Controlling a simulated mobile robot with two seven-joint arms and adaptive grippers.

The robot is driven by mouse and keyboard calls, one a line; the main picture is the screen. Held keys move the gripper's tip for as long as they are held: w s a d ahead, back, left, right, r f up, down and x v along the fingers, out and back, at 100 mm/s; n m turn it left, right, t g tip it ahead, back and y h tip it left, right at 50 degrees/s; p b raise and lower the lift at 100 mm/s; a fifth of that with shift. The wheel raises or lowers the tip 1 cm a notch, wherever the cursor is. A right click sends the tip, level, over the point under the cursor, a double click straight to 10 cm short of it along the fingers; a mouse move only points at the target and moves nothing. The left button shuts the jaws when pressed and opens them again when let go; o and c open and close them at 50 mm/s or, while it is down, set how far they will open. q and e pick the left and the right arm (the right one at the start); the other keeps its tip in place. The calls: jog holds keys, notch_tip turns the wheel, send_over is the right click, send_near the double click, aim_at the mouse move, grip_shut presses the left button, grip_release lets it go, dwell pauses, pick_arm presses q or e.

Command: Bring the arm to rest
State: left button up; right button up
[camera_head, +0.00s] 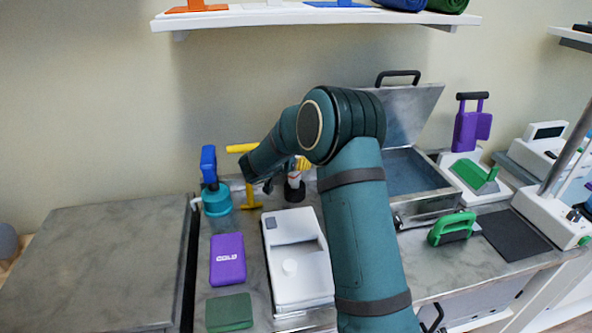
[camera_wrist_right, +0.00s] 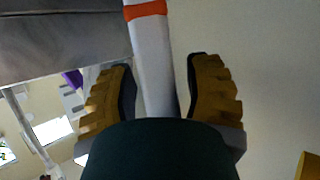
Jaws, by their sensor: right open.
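My right arm rises from the bottom of the head view, bends at a high elbow and reaches down to the left over the counter. My right gripper (camera_wrist_right: 160,75) shows its two ochre, ridged fingers in the right wrist view, spread apart. A white post with an orange band (camera_wrist_right: 147,10) shows between the fingers; I cannot tell how far beyond them it stands. In the head view the arm mostly hides the gripper; a bit of yellow shows beside the forearm. My left gripper is not in view.
Near the forearm are a yellow T-shaped handle (camera_head: 250,195) and a blue-and-teal device (camera_head: 213,190). A purple cold pack (camera_head: 228,260), green block (camera_head: 229,312) and white device (camera_head: 297,262) lie in front. An open steel box (camera_head: 415,105) and green-handled tool (camera_head: 452,227) stand right. The left counter (camera_head: 95,265) is bare.

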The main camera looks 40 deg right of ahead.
notch_tip(320, 180, up, 5)
jog(key=shift+f, duration=0.1)
dwell(0.3)
